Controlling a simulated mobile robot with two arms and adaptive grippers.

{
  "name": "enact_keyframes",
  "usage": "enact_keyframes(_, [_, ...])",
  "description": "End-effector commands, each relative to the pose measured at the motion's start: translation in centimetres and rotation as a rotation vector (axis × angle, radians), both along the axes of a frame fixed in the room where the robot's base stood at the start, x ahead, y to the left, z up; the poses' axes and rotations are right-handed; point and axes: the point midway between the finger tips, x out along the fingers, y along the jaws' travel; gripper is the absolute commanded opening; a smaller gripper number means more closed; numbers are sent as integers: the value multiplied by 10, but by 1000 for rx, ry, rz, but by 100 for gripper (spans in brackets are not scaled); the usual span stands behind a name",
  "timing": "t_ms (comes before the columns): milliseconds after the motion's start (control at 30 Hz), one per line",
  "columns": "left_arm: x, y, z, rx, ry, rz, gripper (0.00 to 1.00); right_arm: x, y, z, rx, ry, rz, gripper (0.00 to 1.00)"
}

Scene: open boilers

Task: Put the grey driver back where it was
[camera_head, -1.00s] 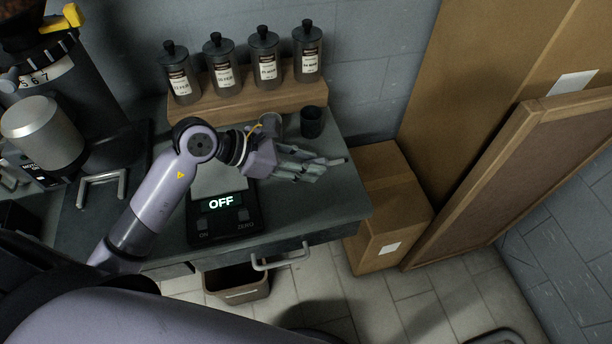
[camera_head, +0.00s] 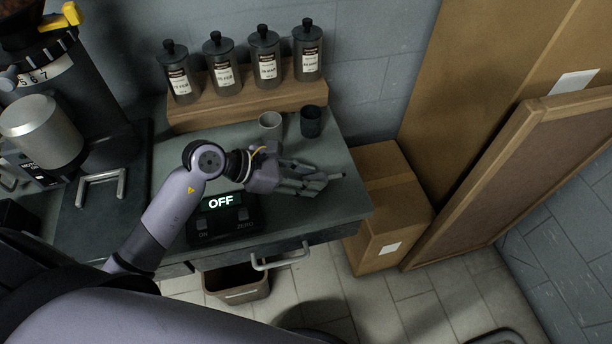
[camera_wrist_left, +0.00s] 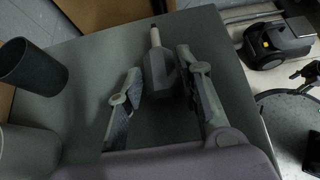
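The grey driver (camera_wrist_left: 160,72) lies lengthwise between the two fingertips of my left gripper in the left wrist view. It has a thick grey body, a pale shaft and a dark tip pointing away from the palm. In the head view, the driver's pale end (camera_head: 334,177) sticks out to the right past the fingers. My left gripper (camera_head: 304,183) is over the right part of the grey counter (camera_head: 335,207), with its fingertips close against the driver's sides. How far the driver is above the counter is hard to tell. My right gripper is not in view.
A light cup (camera_head: 270,124) and a dark cup (camera_head: 311,122) stand behind the gripper. A scale (camera_head: 222,221) reading OFF is under my left arm. Several jars stand on a wooden riser (camera_head: 240,103). A cardboard box (camera_head: 388,200) stands beyond the right edge.

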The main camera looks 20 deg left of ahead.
Motion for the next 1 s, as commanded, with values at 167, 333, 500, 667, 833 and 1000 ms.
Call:
enact_keyframes(167, [0,0,0,-1,1,0,47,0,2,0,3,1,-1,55])
enact_keyframes(333, [0,0,0,-1,1,0,47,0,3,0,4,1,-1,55])
enact_keyframes(500, [0,0,4,-2,1,0,47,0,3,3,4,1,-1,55])
enact_keyframes(667, [-8,14,12,4,-1,1,47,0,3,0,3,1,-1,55])
enact_keyframes(833, [-26,40,31,6,0,0,47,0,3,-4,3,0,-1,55])
enact_keyframes(1000, [-42,64,51,6,2,-1,47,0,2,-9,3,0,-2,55])
